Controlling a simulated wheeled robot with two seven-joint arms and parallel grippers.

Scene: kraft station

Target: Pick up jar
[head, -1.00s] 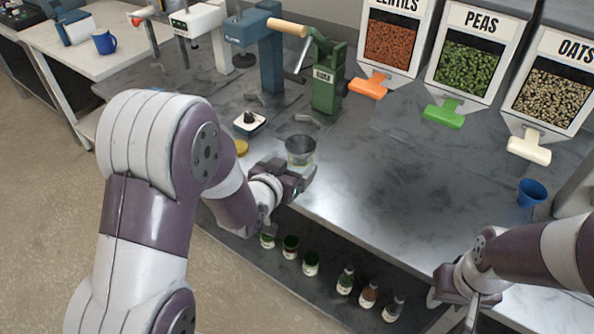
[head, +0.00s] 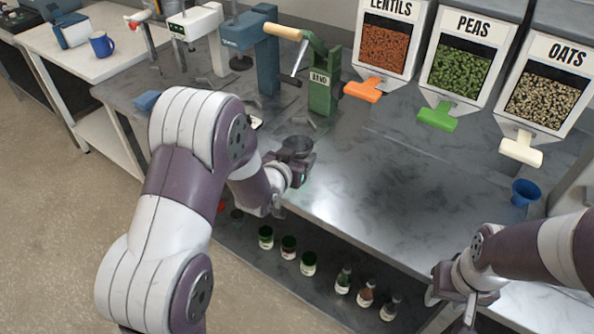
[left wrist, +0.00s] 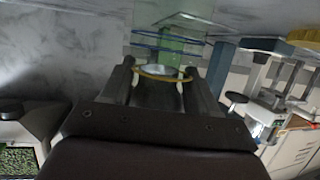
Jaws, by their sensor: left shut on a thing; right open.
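A clear glass jar (head: 298,142) is at the left gripper near the worktop's front edge, in the head view. Only its dark-looking open top shows there, with its lower part hidden by the gripper. My left gripper (head: 300,170) is shut on the jar. I cannot tell whether the jar is clear of the worktop. My right gripper (head: 462,300) is open and empty at the lower right, past the worktop's front edge.
A green hand press (head: 322,90) and a blue machine (head: 262,60) stand behind the jar. Lentil, pea and oat dispensers (head: 465,65) line the back right. A blue cup (head: 525,192) stands at right. Several small jars (head: 288,247) sit on a lower shelf. The worktop's middle is clear.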

